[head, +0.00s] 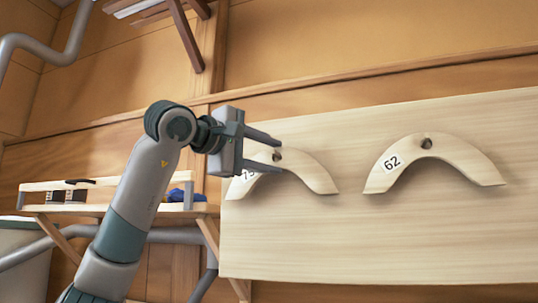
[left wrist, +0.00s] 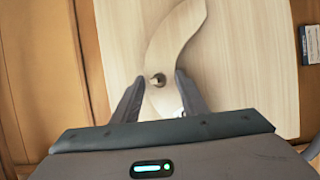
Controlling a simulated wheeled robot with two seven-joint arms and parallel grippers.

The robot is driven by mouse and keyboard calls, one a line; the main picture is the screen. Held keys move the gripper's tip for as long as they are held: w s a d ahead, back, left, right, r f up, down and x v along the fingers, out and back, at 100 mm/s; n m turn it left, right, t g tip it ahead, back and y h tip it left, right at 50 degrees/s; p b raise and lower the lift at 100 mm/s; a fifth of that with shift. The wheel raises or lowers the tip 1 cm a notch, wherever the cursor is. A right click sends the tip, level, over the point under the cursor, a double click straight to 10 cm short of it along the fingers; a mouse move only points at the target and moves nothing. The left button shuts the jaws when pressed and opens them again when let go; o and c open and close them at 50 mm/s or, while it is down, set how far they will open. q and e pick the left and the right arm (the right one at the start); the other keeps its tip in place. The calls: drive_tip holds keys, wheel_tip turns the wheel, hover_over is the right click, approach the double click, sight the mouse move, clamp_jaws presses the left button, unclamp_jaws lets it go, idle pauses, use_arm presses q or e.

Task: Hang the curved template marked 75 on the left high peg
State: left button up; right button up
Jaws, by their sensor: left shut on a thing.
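The curved template marked 75 (head: 312,173) is at the left of the pale board, arched with its ends down. Its label is partly hidden behind my left gripper (head: 279,156). The gripper is shut on the template near its top, one finger on each side of the hole. In the left wrist view the template (left wrist: 172,45) lies between the fingers, and a peg end (left wrist: 157,80) shows at its hole. I cannot tell how far the peg goes through, or whether the template touches the board. My right gripper is not in view.
A template marked 62 (head: 451,150) hangs on a peg at the right of the pale board (head: 400,235). A wooden shelf (head: 110,209) with a dark brush and a blue thing is at the left. A grey pipe (head: 30,45) runs at the upper left.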

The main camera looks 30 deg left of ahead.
use_arm(q)
drive_tip(key=o, duration=1.3)
drive_tip(key=shift+c, duration=0.2)
drive_tip(key=shift+s, duration=0.15)
drive_tip(key=shift+s+a, duration=0.1)
drive_tip(key=shift+s, duration=0.15)
drive_tip(key=s+a+b, duration=0.2)
drive_tip(key=s+b, duration=0.4)
drive_tip(key=s, duration=1)
drive_tip(key=shift+s+a+r+b, duration=0.15)
drive_tip(key=shift+s+a+b, duration=0.1)
drive_tip(key=shift+a+b, duration=0.1)
drive_tip(key=shift+d, duration=0.1)
